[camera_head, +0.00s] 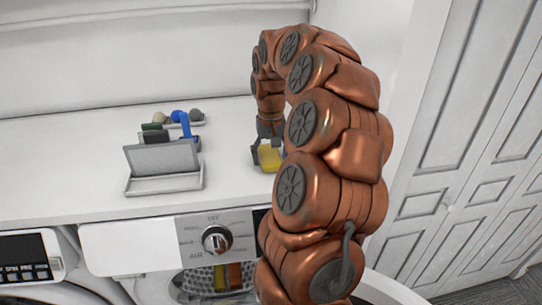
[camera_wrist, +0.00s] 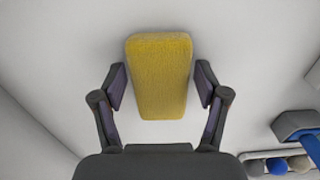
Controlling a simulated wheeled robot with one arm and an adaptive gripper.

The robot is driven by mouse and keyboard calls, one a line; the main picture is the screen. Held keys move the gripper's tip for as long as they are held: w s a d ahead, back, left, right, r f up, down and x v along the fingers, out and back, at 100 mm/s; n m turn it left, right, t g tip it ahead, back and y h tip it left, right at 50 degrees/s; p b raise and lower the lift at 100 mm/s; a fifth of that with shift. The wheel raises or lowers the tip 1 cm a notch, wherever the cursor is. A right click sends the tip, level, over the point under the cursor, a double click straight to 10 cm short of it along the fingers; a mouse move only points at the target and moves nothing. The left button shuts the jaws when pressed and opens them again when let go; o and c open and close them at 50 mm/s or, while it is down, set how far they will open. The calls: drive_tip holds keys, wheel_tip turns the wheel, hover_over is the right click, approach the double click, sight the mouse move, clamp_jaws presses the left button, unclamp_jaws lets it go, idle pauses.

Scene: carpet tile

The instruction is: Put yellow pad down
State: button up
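The yellow pad (camera_wrist: 160,75) is a textured, roughly rectangular block in the middle of the wrist view, between the two fingers of my gripper (camera_wrist: 160,88). A narrow gap shows on each side of the pad, so my gripper is open around it and not pressing on it. In the head view, the yellow pad (camera_head: 269,158) is at the white counter top (camera_head: 70,165), apparently resting on it, beneath my gripper (camera_head: 266,150). My arm hides part of the pad's right side there.
Left of the pad, an open grey-and-white case (camera_head: 163,167) stands near the counter's front edge. Behind it are a blue item (camera_head: 187,127) and several small rounded things. A washer dial (camera_head: 216,240) is below the counter. White counter is free between case and pad.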

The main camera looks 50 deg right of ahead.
sight(270, 157)
drive_tip(key=shift+o, duration=0.7)
drive_tip(key=shift+r, duration=0.1)
drive_tip(key=shift+r+p, duration=0.2)
drive_tip(key=shift+p, duration=0.1)
wheel_tip(270, 157, up, 12)
drive_tip(key=b, duration=0.2)
drive_tip(key=shift+f+b, duration=0.15)
drive_tip(key=shift+b, duration=0.25)
drive_tip(key=shift+a, duration=0.1)
